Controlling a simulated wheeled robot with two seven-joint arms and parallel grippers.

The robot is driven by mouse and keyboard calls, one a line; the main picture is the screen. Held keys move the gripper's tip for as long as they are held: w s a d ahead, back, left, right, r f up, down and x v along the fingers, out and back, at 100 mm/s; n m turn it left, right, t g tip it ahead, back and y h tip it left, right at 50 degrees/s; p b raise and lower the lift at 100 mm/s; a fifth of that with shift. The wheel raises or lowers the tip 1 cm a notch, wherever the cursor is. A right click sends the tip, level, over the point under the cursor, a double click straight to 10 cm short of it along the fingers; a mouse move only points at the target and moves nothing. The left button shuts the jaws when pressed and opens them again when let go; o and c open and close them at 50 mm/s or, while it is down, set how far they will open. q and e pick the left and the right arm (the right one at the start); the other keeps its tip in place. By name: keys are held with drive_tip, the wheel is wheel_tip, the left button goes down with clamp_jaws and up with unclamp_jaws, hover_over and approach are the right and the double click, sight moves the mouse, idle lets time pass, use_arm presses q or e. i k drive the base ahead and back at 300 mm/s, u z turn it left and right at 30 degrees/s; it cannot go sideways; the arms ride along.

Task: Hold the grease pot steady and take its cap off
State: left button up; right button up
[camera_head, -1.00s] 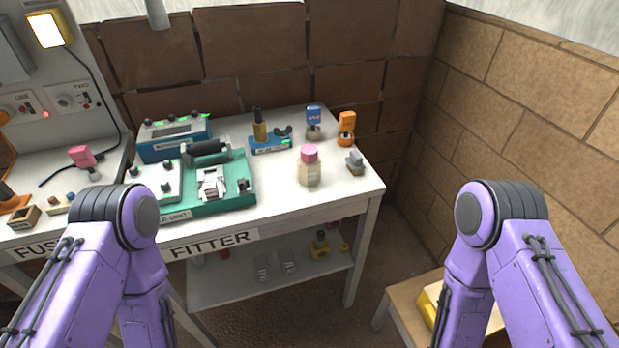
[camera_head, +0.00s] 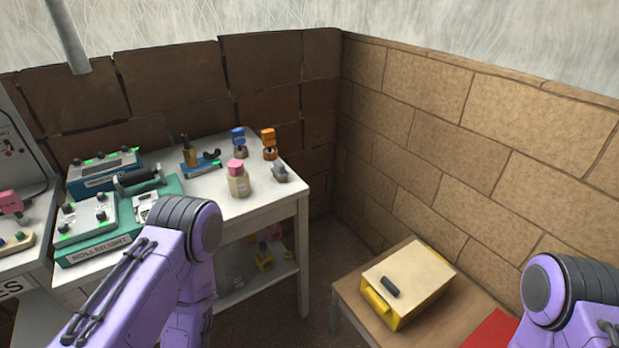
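A small cream pot with a pink cap stands upright near the right end of the white table (camera_head: 280,207). I take it to be the grease pot (camera_head: 240,187). Its pink cap (camera_head: 236,166) sits on top of it. The purple links of both my arms show at the bottom left and bottom right, but neither gripper is in view. Nothing is seen touching the pot.
Close to the pot are a small grey piece (camera_head: 280,174), an orange-topped item (camera_head: 269,143) and a blue-topped item (camera_head: 239,141). A green unit (camera_head: 172,187) is to the left. A yellow-sided box (camera_head: 425,272) rests on a low wooden table (camera_head: 350,296) at right.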

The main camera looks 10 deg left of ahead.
sight(239, 187)
drive_tip(key=z, duration=0.4)
drive_tip(key=i, duration=1.05)
drive_tip(key=u, duration=1.3)
